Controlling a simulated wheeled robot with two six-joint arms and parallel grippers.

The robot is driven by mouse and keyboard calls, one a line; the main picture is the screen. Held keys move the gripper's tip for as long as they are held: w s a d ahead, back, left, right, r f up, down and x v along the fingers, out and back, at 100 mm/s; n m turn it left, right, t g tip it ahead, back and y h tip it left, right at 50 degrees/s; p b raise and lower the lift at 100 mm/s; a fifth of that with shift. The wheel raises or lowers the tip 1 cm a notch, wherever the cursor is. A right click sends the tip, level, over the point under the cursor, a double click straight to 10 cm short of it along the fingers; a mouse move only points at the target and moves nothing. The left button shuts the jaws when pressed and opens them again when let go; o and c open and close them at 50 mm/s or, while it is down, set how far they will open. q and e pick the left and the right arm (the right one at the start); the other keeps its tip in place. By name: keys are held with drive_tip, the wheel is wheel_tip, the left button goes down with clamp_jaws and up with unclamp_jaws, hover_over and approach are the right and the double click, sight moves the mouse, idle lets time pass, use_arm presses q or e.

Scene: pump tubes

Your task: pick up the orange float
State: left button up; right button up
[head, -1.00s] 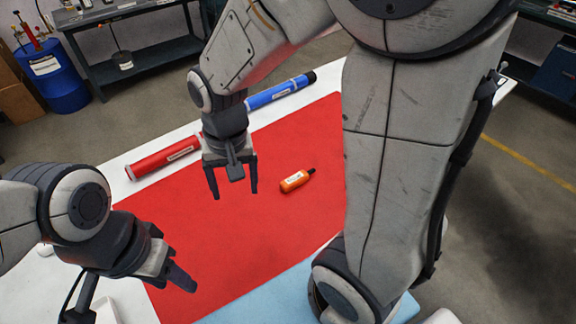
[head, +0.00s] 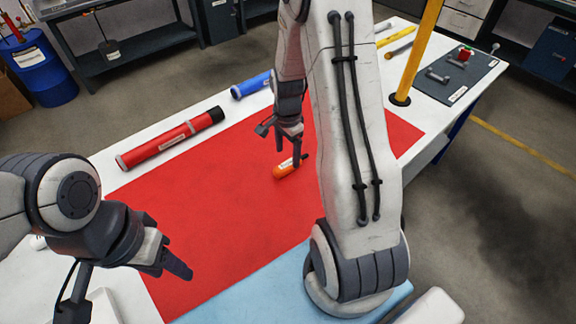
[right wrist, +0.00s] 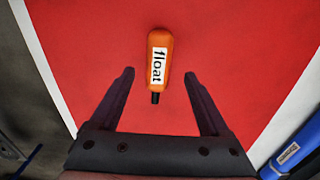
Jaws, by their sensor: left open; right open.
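The orange float (head: 284,173), a small bottle shape with a black tip, lies on the red mat (head: 215,220). In the right wrist view the float (right wrist: 160,48) shows a white "float" label, its black tip pointing toward the gripper. My right gripper (head: 289,160) is open and empty above the float. In the wrist view its fingers stand to either side of the float's black tip, with most of the orange body beyond the fingertips. I cannot tell the exact height gap. My left gripper (head: 172,268) hangs open and empty over the mat's left edge.
A red tube (head: 165,142) and a blue tube (head: 250,85) lie on the white table behind the mat. A yellow pole (head: 418,50) stands at right, near a dark tray (head: 455,82) with small parts. A light blue mat (head: 255,300) lies in front. The red mat's middle is clear.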

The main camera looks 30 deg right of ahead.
sight(288, 163)
wheel_tip(288, 163, down, 4)
drive_tip(key=shift+s+f, duration=0.15)
drive_tip(key=shift+f, duration=0.05)
clamp_jaws()
drive_tip(key=shift+r, duration=0.1)
